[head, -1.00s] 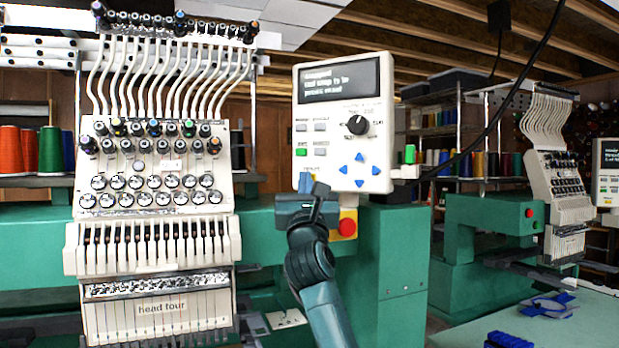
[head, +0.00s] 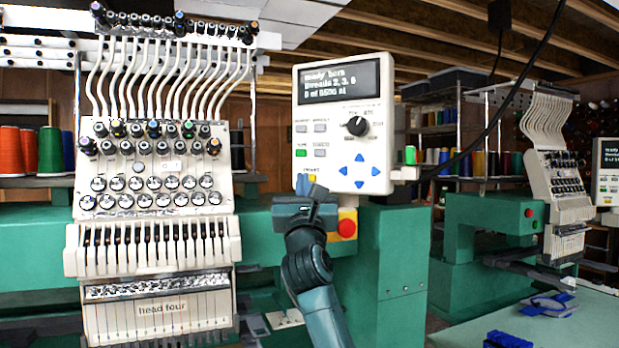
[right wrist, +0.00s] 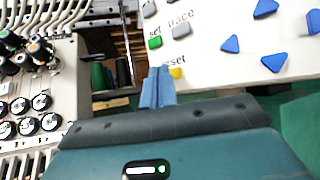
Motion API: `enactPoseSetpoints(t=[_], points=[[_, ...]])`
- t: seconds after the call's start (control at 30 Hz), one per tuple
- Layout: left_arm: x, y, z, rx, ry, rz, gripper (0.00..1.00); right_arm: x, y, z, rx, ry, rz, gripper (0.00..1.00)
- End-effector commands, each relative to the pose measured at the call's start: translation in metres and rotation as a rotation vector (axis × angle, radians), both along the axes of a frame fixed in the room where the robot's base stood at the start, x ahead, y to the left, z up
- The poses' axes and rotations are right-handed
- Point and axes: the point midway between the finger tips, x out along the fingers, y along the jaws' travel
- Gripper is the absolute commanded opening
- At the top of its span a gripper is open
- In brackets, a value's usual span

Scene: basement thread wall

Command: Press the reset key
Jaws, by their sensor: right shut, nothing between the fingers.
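The reset key is a small yellow key (head: 312,178) at the bottom left of the white control panel (head: 330,125). In the right wrist view the yellow key (right wrist: 176,73) shows just right of my fingertips, under a partly hidden label ending in "set". The panel's screen (head: 339,82) seems to read "ready" with a line about threads. My left gripper is not in view.
A red stop button (head: 346,228) on a yellow box sits close to the right of my gripper. Other panel keys include a green key (head: 300,153), blue arrow keys (head: 361,171) and a black dial (head: 357,125). The embroidery head (head: 155,180) stands to the left.

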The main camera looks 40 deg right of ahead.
Motion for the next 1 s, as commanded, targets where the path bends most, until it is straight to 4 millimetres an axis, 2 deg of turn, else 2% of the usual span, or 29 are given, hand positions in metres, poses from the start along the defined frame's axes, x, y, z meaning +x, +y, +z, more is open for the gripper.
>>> enactPoseSetpoints(t=[0.43,0.8,1.0], points=[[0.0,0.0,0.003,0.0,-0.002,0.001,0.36,-0.003,0.007,0.0,0.0,-0.001,0.001,0.0],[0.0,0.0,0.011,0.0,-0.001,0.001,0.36,-0.019,0.039,0.001,0.0,0.0,0.003,0.0],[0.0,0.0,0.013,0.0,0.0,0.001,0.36,-0.024,0.048,0.0,0.0,0.0,0.001,0.0]])
